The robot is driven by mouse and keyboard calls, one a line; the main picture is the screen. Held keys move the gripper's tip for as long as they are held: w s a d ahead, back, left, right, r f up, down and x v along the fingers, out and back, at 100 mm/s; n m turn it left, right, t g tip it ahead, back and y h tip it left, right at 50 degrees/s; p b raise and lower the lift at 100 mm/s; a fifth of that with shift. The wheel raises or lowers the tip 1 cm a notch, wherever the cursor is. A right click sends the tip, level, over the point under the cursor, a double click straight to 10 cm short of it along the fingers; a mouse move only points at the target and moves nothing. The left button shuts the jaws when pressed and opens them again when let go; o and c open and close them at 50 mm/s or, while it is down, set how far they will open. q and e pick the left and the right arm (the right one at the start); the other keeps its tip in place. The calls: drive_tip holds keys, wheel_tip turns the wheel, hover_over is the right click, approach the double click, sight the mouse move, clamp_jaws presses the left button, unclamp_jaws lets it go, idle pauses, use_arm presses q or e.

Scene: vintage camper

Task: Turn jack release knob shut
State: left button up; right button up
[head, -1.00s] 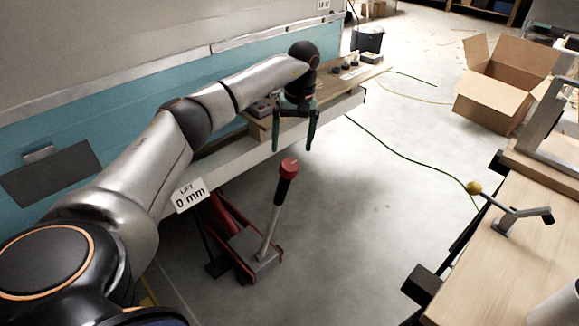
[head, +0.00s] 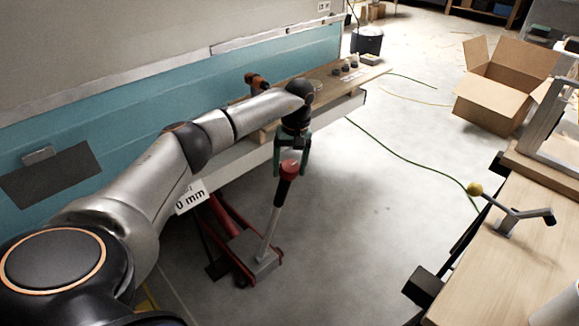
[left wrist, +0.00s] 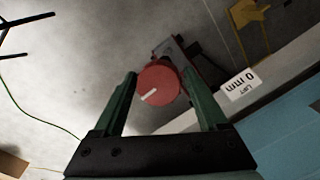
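The red knob (head: 290,168) tops the dark grip and grey handle (head: 272,222) of the red floor jack (head: 231,224). In the left wrist view the knob (left wrist: 158,84) is a round red disc with a white mark pointing to the lower left. My left gripper (head: 291,171) points down over the knob, its green fingers on either side. In the left wrist view the left gripper (left wrist: 157,80) is open, with a gap visible beside the knob. Whether a finger touches it I cannot tell. My right gripper is not in view.
A white sign reading "0 mm" (head: 190,198) stands beside the jack. A wooden shelf (head: 330,84) runs along the teal camper wall. A cardboard box (head: 503,88) and a wooden bench (head: 530,240) are at right.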

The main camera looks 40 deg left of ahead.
use_arm(q)
drive_tip(key=c, duration=1)
drive_tip(key=shift+c, duration=0.2)
